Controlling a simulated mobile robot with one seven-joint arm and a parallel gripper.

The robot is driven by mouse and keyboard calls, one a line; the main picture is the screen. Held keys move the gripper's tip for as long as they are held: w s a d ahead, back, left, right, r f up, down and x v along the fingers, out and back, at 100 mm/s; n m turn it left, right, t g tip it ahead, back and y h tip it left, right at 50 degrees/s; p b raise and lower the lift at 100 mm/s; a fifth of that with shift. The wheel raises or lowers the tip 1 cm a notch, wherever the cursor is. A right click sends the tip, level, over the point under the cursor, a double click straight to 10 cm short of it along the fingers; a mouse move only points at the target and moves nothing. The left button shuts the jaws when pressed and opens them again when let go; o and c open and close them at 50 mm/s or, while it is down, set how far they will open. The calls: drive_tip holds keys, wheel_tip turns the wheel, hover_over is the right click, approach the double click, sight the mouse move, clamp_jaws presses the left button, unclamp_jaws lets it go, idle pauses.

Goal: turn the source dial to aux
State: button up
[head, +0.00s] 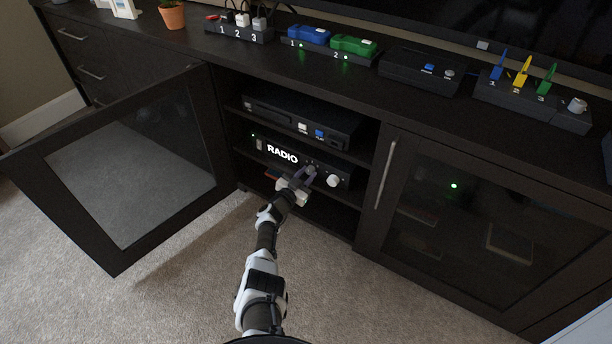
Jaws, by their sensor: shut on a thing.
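The receiver (263,157) sits on a shelf inside the open cabinet bay, and its lit display (282,154) reads RADIO. My gripper (308,174) reaches in from the front and is shut at the receiver's front panel, on a small grey knob (311,170) right of the display. That knob is mostly hidden by the fingers, and any marks around it are too small to read; I take it as the source dial. A larger pale knob (333,181) is to its right, apart from my gripper.
The left glass door (120,250) stands open beside my arm; the right glass door (385,175) is closed. A black player (275,112) is on the shelf above. The cabinet top holds a power strip (238,33), blue and green blocks, a black box (420,72) and coloured levers.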

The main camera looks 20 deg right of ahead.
drive_tip(key=shift+f+m, duration=0.1)
drive_tip(key=shift+m, duration=0.2)
drive_tip(key=m+b, duration=0.2)
drive_tip(key=m, duration=0.2)
drive_tip(key=shift+m+b, duration=0.75)
drive_tip(key=shift+m, duration=1.45)
drive_tip(key=o, duration=1)
drive_tip(key=shift+s+a, duration=0.1)
drive_tip(key=shift+a, duration=0.05)
